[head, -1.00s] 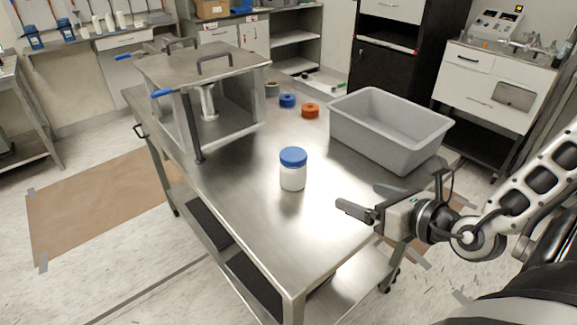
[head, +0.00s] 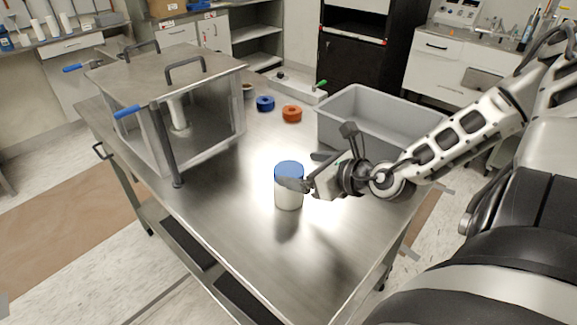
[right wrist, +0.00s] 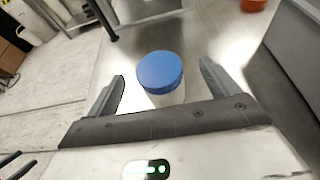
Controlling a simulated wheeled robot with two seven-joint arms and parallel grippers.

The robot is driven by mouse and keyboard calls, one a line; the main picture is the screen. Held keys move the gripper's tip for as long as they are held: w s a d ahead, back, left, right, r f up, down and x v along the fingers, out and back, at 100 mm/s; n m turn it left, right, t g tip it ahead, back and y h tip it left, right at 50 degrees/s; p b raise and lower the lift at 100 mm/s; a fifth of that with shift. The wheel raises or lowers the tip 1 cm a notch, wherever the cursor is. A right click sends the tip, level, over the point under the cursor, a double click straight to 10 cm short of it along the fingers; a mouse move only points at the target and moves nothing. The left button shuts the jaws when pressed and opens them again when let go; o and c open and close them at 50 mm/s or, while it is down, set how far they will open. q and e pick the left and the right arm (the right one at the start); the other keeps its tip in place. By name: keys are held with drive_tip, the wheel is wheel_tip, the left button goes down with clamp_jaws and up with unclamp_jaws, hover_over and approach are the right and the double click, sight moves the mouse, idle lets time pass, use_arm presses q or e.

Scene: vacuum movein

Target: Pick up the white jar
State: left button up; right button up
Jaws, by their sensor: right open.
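The white jar (head: 288,198) with a blue lid stands upright on the steel table (head: 225,235), near its middle. My right gripper (head: 302,170) is open at the jar's right side, with one finger passing in front of the jar in the head view. In the right wrist view the jar's blue lid (right wrist: 160,71) shows ahead between the two open fingers of the gripper (right wrist: 163,88). The lower part of the jar is hidden there by the gripper's body. I cannot tell whether a finger touches the jar. My left gripper is not in view.
A grey bin (head: 340,125) stands behind my right arm. A metal chamber (head: 205,115) with blue-tipped handles stands at the table's left. A blue ring (head: 265,103) and an orange ring (head: 292,114) lie farther back. The table's front is clear.

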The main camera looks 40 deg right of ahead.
sight(288, 168)
drive_tip(key=shift+x, duration=0.9)
drive_tip(key=b, duration=0.1)
drive_tip(key=w+f+b, duration=0.2)
drive_tip(key=shift+w+a+f+b, duration=0.15)
drive_tip(key=shift+w+a+b, duration=0.15)
drive_tip(key=shift+b, duration=0.1)
drive_tip(key=shift+w+f+b, duration=0.15)
drive_tip(key=shift+w+b, duration=0.1)
drive_tip(key=shift+b, duration=0.35)
drive_tip(key=shift+w+b, duration=0.5)
drive_tip(key=shift+b, duration=0.1)
drive_tip(key=shift+a+r, duration=0.1)
drive_tip(key=shift+r, duration=0.15)
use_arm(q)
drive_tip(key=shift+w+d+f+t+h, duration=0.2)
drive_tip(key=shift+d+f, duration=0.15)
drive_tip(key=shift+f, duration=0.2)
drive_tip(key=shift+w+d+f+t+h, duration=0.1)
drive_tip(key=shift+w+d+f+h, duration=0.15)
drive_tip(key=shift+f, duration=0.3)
use_arm(e)
drive_tip(key=c, duration=1.3)
